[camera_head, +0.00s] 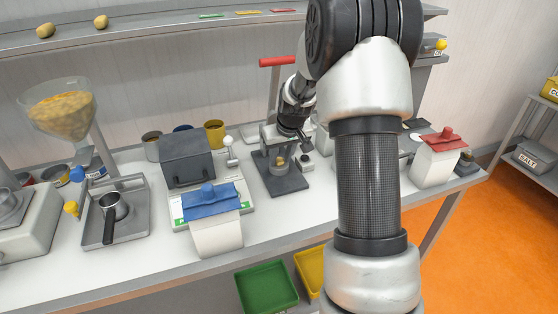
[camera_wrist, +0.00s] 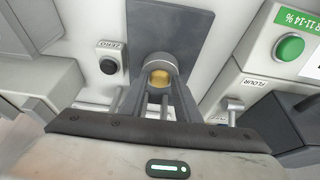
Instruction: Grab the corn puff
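The corn puff, a small yellow piece (camera_head: 280,161), sits in a small round cup on the dark base of the press at the middle of the bench. It also shows in the wrist view (camera_wrist: 160,78), low inside a pale round rim. My gripper (camera_head: 306,146) is above and just right of the cup in the head view. In the wrist view my gripper's grey fingers (camera_wrist: 158,92) reach toward the cup, apart, with the puff seen between their tips. I see no contact with the puff.
A red handle (camera_head: 278,61) rises behind the press. A dark grey box (camera_head: 187,158) and a white bin with a blue lid (camera_head: 216,232) stand left. A red-lidded bin (camera_head: 437,165) stands right. A black button (camera_wrist: 108,66) is beside the press base.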

